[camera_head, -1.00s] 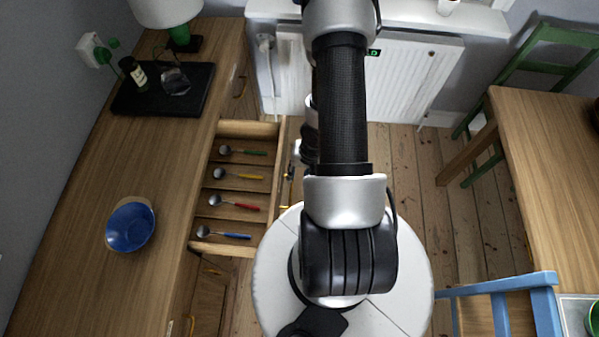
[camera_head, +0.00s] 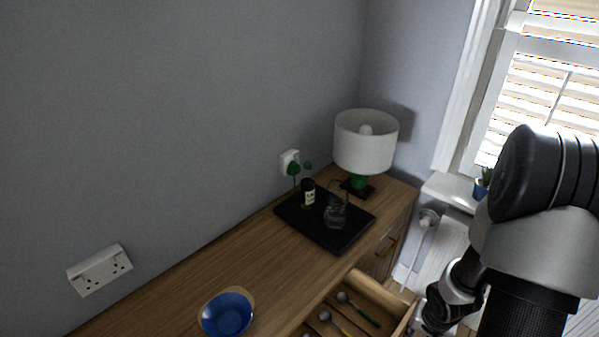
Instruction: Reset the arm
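My arm (camera_head: 535,235) stands at the right side of the view, with silver and black links. A lower part of it reaches down beside the open drawer's right end. No gripper fingertips can be made out, so whether my gripper is open or shut does not show.
A wooden sideboard (camera_head: 262,262) runs along the grey wall. On it are a blue bowl (camera_head: 228,314), a black tray (camera_head: 335,238) with a bottle (camera_head: 308,193) and glass item, and a lamp (camera_head: 365,142). The open drawer (camera_head: 378,293) holds spoons. A potted plant (camera_head: 482,187) stands on the windowsill.

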